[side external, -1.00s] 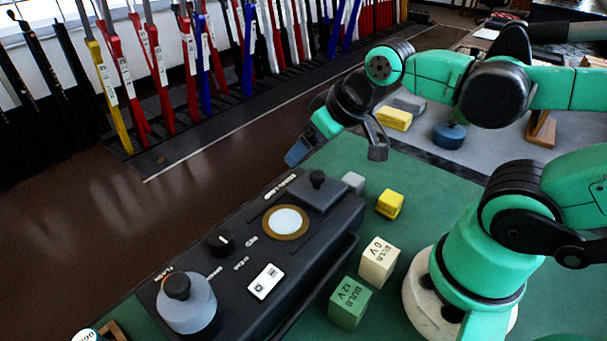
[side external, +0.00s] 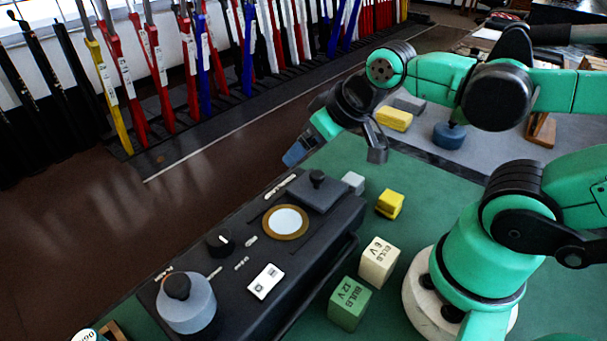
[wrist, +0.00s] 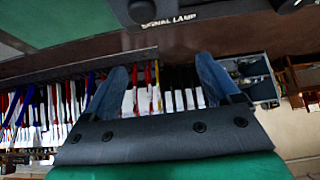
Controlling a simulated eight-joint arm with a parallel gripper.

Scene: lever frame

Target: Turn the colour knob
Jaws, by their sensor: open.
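The black panel box (side external: 335,233) lies on the green mat. A small black round knob (side external: 220,242) with a white pointer mark sits on its top, left of the gold-ringed white lamp disc (side external: 286,222). I cannot tell from the labels which control is the colour knob. A black knob on a raised plate (side external: 317,178) is at the far end, and a grey cylinder with a black top (side external: 187,303) at the near end. My gripper (side external: 336,153) is open and empty, above the far end of the box. In the wrist view, my gripper (wrist: 163,78) has nothing between its fingers.
Coloured levers (side external: 205,60) line the back. The wrist view shows a "SIGNAL LAMP" label (wrist: 168,21).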

